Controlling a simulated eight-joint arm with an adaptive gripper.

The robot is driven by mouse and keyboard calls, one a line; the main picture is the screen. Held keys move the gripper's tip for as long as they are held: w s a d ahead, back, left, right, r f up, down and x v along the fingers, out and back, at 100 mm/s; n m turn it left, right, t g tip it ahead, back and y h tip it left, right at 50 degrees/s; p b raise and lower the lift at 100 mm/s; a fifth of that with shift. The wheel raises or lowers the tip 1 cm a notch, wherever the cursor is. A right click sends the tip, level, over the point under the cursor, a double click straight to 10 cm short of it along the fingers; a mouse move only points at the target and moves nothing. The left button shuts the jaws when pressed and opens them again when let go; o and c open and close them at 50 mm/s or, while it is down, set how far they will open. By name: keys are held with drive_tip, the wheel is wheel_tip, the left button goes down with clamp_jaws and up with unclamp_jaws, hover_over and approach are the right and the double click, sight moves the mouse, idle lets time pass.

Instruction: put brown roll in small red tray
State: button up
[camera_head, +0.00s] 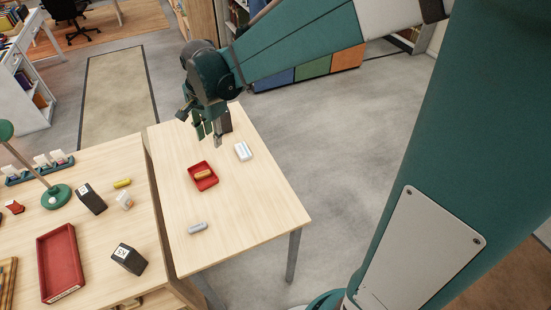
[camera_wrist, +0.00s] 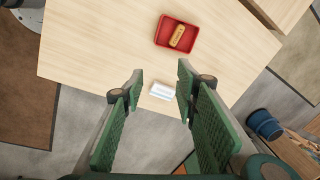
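The brown roll (camera_head: 203,174) lies inside the small red tray (camera_head: 205,187) on the light wooden table on the right. In the wrist view the roll (camera_wrist: 177,37) also lies within the walls of the tray (camera_wrist: 163,34), slightly slanted. My gripper (camera_head: 208,138) is above the far part of that table, behind the tray in the head view. In the wrist view my gripper (camera_wrist: 160,76) has its two green fingers wide apart with nothing held between them. The roll and tray are apart from the fingers.
A white packet (camera_head: 243,151) lies right of the tray; in the wrist view the packet (camera_wrist: 162,91) shows between the fingertips. A grey roll (camera_head: 197,228) lies nearer on the table. The left table holds a larger red tray (camera_head: 60,262) and dark boxes (camera_head: 128,258).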

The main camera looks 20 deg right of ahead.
drive_tip(key=s+d+r+n+t, duration=0.1)
drive_tip(key=s+d+n, duration=0.3)
drive_tip(key=s, duration=0.4)
drive_tip(key=s+d+r+n+t, duration=0.2)
drive_tip(key=s+d+r+n, duration=0.1)
drive_tip(key=s, duration=0.5)
drive_tip(key=s+d+r+n+t, duration=0.2)
drive_tip(key=s+d+r+n, duration=0.1)
drive_tip(key=s, duration=0.5)
drive_tip(key=d+n, duration=0.1)
drive_tip(key=n, duration=0.1)
drive_tip(key=shift+s+d+r+n, duration=0.2)
drive_tip(key=shift+d+r+n, duration=0.1)
drive_tip(key=shift+r+n, duration=0.1)
drive_tip(key=shift+f, duration=0.1)
drive_tip(key=shift+f, duration=0.15)
idle(0.4)
